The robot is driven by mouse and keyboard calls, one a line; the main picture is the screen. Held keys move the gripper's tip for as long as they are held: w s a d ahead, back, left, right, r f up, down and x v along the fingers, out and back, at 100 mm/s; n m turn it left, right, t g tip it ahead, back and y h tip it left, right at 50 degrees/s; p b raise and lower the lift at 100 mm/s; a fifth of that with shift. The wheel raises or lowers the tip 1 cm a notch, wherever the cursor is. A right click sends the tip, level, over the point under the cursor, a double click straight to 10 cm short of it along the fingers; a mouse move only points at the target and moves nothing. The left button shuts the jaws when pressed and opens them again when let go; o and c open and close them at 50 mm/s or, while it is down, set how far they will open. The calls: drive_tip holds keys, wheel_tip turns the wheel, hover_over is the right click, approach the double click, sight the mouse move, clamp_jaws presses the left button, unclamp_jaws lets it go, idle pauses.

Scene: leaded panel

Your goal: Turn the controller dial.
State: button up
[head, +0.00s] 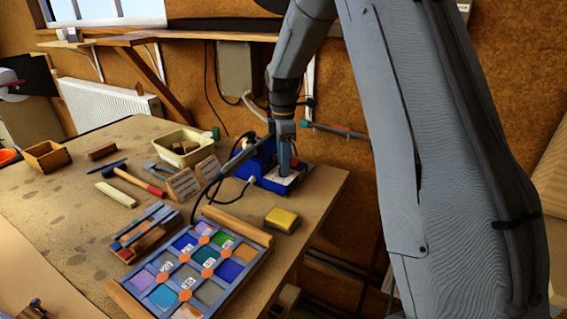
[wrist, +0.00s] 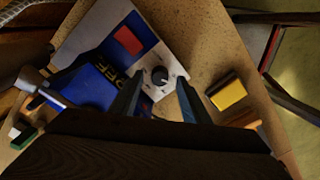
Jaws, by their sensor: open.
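The controller (wrist: 110,47) is a blue box with a pale sloped panel, a red switch and dark lettering. Its round black dial (wrist: 159,75) sits on the pale panel in the wrist view, with small marks around it. My gripper (wrist: 157,92) is open, and its two fingers show either side of the dial in that view, apart from it as far as I can see. In the head view my gripper (head: 286,170) points down over the blue controller (head: 271,183) at the table's right end. There the dial is hidden behind the gripper.
A yellow sponge-like block (wrist: 228,94) lies right of the controller in the wrist view. A soldering iron (wrist: 42,88) and its cable are on the left. The leaded panel (head: 190,262) lies in front. A cream tub (head: 183,146) stands behind on the table.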

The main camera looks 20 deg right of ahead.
drive_tip(key=shift+f, duration=0.75)
drive_tip(key=c, duration=1.1)
drive_tip(key=shift+o, duration=0.2)
